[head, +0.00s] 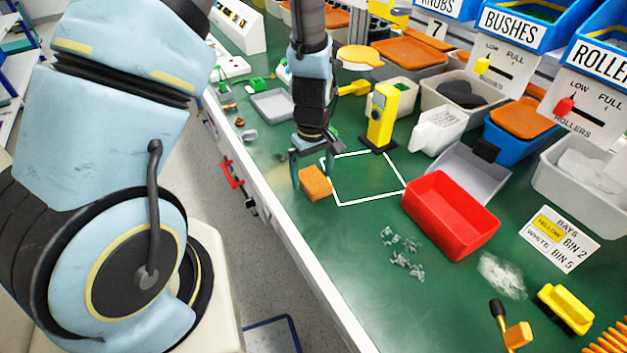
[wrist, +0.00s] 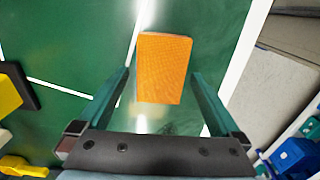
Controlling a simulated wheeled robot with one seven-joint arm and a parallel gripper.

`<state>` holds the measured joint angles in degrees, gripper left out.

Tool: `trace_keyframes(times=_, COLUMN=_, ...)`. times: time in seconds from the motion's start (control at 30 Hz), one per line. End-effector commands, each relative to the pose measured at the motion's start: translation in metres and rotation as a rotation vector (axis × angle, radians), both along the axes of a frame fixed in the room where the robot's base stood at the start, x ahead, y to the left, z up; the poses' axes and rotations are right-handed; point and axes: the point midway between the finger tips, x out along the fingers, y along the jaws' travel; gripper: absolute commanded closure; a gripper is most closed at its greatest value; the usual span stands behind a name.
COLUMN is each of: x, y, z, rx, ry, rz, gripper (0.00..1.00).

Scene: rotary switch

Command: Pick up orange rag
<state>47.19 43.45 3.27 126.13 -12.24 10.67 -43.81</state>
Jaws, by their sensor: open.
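The orange rag (head: 315,183) is a small folded block lying on the green bench top, at the left edge of the white outlined square. In the wrist view the rag (wrist: 163,68) lies ahead of and between my two open fingers, with a gap on each side. My gripper (head: 312,172) is open and low over the bench, with its fingers around the rag in the head view. In the wrist view my gripper (wrist: 165,95) holds nothing. I cannot tell how far the fingertips are above the bench.
A yellow device (head: 381,118) stands just behind the outlined square. A red bin (head: 450,215) is to the right. Small clear parts (head: 402,252) lie in front. The bench's front edge (head: 290,243) is close to the rag. The square's inside is clear.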

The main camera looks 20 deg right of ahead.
Motion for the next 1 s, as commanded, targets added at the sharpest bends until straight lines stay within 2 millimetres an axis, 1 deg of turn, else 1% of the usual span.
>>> trace_keyframes(times=0.1, x=0.0, y=-0.0001, z=0.0001, rx=0.0, ry=0.0, rz=0.0, gripper=0.0)
trace_keyframes(times=0.13, x=0.0, y=-0.0001, z=0.0001, rx=0.0, ry=0.0, rz=0.0, gripper=0.02)
trace_keyframes(times=0.8, x=-0.0001, y=0.0001, z=0.0004, rx=0.0, ry=0.0, rz=0.0, gripper=0.78)
trace_keyframes(times=0.83, x=-0.0001, y=0.0001, z=0.0004, rx=0.0, ry=0.0, rz=0.0, gripper=0.79)
trace_keyframes(times=0.9, x=0.0, y=0.0001, z=0.0004, rx=0.0, ry=0.0, rz=0.0, gripper=0.88)
trace_keyframes(times=1.0, x=0.0, y=0.0, z=0.0005, rx=0.0, ry=0.0, rz=0.0, gripper=0.88)
